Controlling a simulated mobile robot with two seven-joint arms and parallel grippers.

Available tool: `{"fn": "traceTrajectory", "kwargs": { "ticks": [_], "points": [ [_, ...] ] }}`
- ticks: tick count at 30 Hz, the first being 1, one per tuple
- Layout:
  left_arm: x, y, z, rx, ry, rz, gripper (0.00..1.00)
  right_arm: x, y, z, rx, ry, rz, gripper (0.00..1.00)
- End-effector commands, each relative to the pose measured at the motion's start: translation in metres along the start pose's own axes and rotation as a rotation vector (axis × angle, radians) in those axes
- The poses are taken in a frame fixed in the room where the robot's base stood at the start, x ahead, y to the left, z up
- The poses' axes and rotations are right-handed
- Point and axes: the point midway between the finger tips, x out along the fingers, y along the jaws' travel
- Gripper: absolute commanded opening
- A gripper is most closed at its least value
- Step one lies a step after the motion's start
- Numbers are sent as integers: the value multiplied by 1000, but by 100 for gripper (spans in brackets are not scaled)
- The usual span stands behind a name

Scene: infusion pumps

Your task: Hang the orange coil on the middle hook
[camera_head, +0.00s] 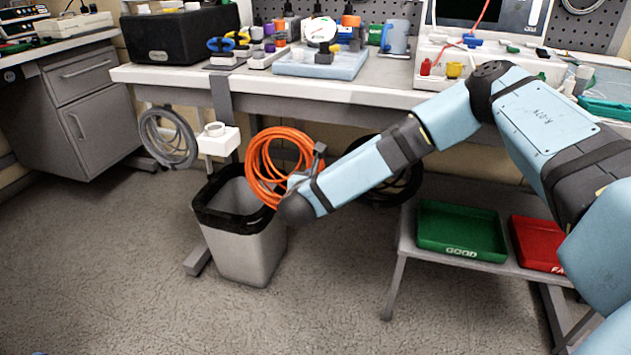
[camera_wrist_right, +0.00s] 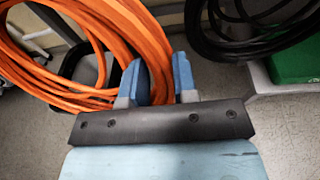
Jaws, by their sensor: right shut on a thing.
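The orange coil (camera_head: 254,165) hangs in the air in front of the bench, above and beside the rim of the bin. My right gripper is shut on its strands, which pass between the two blue-grey fingers (camera_wrist_right: 157,82) in the right wrist view. There the coil (camera_wrist_right: 155,48) spreads to the upper left. In the head view the coil and my wrist hide most of the gripper. A grey coil (camera_head: 148,140) hangs under the bench at the left, and a black coil (camera_head: 413,185) hangs at the right, partly behind my arm. I cannot make out the middle hook. My left gripper is not in view.
A grey bin (camera_head: 245,250) with a black liner stands below the coil. A white box (camera_head: 218,143) sticks out at the bench leg, left of the coil. A low shelf at the right holds green (camera_head: 460,230) and red (camera_head: 537,245) trays. The floor in front is clear.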

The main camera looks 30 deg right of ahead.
Motion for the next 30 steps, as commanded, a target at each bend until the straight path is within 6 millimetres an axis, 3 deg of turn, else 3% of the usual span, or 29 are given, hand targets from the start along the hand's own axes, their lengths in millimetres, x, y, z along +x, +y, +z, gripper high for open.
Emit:
{"fn": "traceTrajectory", "kwargs": {
  "ticks": [30],
  "points": [
    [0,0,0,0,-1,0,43,60,-3,10,2,-2,-1,0]
  ]
}}
